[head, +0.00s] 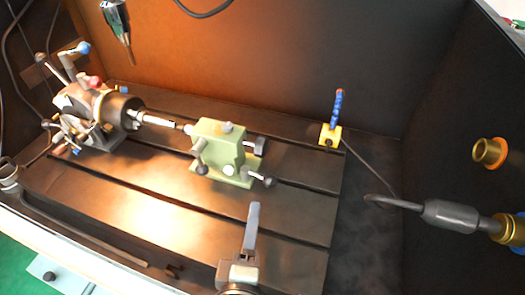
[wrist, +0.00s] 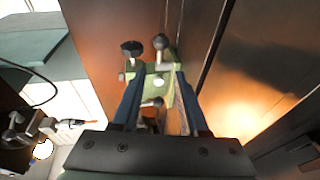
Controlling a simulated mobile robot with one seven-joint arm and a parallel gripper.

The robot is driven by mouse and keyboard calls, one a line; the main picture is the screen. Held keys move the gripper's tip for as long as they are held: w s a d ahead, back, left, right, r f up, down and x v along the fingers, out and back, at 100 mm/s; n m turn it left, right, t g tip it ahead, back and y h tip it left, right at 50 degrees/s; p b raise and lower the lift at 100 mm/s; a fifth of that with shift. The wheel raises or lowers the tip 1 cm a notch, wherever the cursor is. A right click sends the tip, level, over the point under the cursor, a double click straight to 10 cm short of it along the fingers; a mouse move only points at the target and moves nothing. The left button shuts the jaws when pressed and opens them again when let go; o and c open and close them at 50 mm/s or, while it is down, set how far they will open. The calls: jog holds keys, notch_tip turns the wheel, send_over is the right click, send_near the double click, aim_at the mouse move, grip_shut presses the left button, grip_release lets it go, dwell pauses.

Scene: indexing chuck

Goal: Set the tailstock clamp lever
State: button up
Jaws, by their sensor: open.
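The green tailstock (head: 222,150) stands on the slotted table in the head view, in line with the workpiece. A short lever with a dark ball end (head: 268,182) sticks out at its lower right, above it is a black knob (head: 260,147), and another dark ball (head: 201,169) is at its front left. I cannot tell for sure which is the clamp lever. In the wrist view the tailstock (wrist: 158,82) shows between and beyond the blue fingers. My gripper (head: 253,212) is open, in front of the tailstock and apart from it; the head view shows the fingers nearly edge-on.
The indexing chuck (head: 118,112) is at the left, with a workpiece (head: 158,121) reaching to the tailstock. A blue nozzle on a yellow block (head: 330,135) stands at the table's right end. A dark-handled tool (head: 450,215) juts in from the right. The front right table (head: 295,258) is bare.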

aim_at(262, 177)
jog(key=x, duration=1.2)
jog(key=shift+w, duration=0.3)
grip_shut()
jog(key=shift+d+f, duration=0.1)
jog(key=shift+d, duration=0.15)
dwell(0.8)
